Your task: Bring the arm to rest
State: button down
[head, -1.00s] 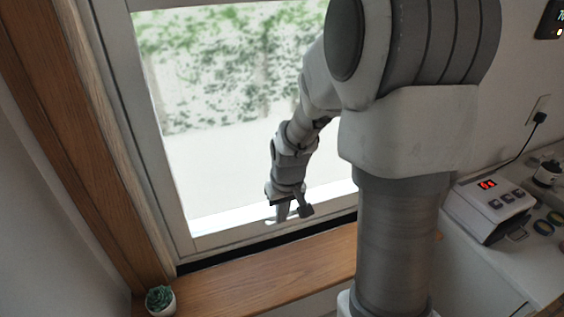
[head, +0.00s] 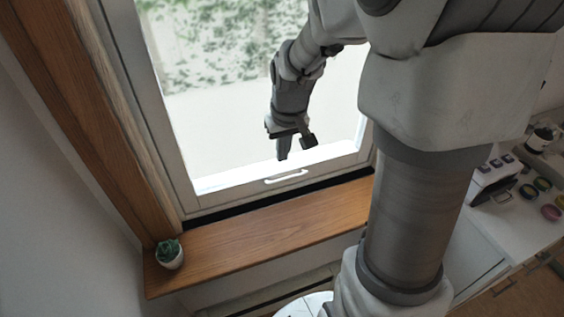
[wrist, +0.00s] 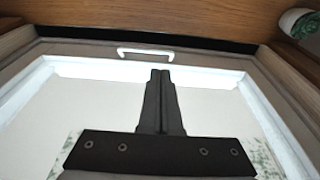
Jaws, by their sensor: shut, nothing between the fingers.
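My gripper (head: 283,155) hangs in front of the window, pointing down, above the white handle (head: 286,176) on the window's lower frame. In the wrist view my gripper (wrist: 160,75) shows its dark fingers together, with nothing between them. In that view the fingertips point toward the handle (wrist: 146,50), and a gap shows between them. My arm reaches from the upper right of the head view, bent downward at the wrist.
The window (head: 230,120) has a white frame. Below it runs a wooden sill (head: 260,225) with a small potted plant (head: 169,254) at its left end. A white counter (head: 530,225) with a device (head: 492,178) and several coloured round items stands at the right.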

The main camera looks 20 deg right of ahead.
jog(key=s+a+r+t, duration=0.1)
jog(key=s+a+r, duration=0.1)
jog(key=s+r, duration=0.5)
jog(key=s+a+r+t, duration=0.2)
jog(key=s+a+r, duration=0.1)
jog(key=s+r, duration=0.4)
jog(key=s+p, duration=0.1)
jog(key=s, duration=0.2)
jog(key=shift+s, duration=0.4)
jog(key=shift+a+r, duration=0.1)
jog(key=shift+r, duration=0.1)
